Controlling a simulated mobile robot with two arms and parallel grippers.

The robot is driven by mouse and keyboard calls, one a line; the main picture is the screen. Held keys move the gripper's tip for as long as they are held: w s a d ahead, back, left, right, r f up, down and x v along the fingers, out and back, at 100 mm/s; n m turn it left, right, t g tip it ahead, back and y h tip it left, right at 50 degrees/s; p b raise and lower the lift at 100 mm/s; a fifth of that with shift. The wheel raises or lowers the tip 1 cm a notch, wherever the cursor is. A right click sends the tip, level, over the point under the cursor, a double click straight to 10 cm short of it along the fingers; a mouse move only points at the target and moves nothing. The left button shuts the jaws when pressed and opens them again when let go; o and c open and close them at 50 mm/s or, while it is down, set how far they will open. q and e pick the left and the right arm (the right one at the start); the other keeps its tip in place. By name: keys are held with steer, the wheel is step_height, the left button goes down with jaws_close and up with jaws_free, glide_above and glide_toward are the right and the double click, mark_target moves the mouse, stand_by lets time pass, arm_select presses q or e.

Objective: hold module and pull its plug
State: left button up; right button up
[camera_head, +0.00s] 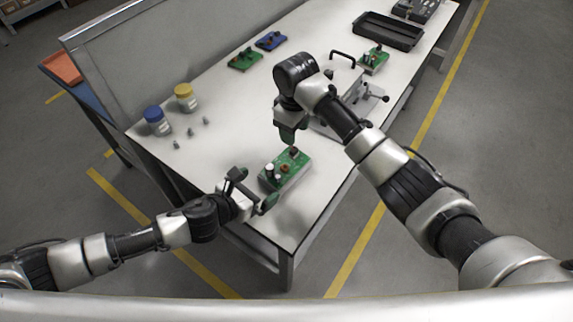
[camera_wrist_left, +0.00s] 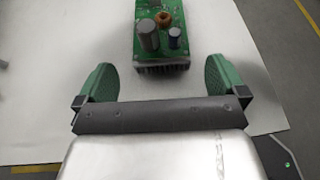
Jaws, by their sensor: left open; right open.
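A green circuit-board module (camera_head: 287,168) lies on the white table near its front end. It carries a dark block, an orange coil and light capacitors. In the left wrist view the module (camera_wrist_left: 161,30) shows two capacitors, a copper coil and a dark finned base. My left gripper (camera_head: 254,190) is open at the module's near left side. Its green fingers (camera_wrist_left: 148,85) stand apart, with the module just beyond them and not between them. My right gripper (camera_head: 290,136) is above the table just behind the module; its fingers are seen edge-on. I cannot make out a plug for sure.
A grey fixture with a black handle (camera_head: 343,58) stands behind my right arm, with another green module (camera_head: 374,58) beside it. A black tray (camera_head: 388,31) is farther back. Blue-lidded (camera_head: 156,120) and yellow-lidded (camera_head: 187,97) jars and small metal pieces stand left. Green (camera_head: 244,60) and blue (camera_head: 270,41) boards lie behind.

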mark_target(272, 178)
arm_select(q)
steer(key=x, duration=0.7)
steer(key=shift+w+d+f, duration=0.1)
steer(key=shift+w+d, duration=0.15)
arm_select(e)
steer(key=shift+d, duration=0.1)
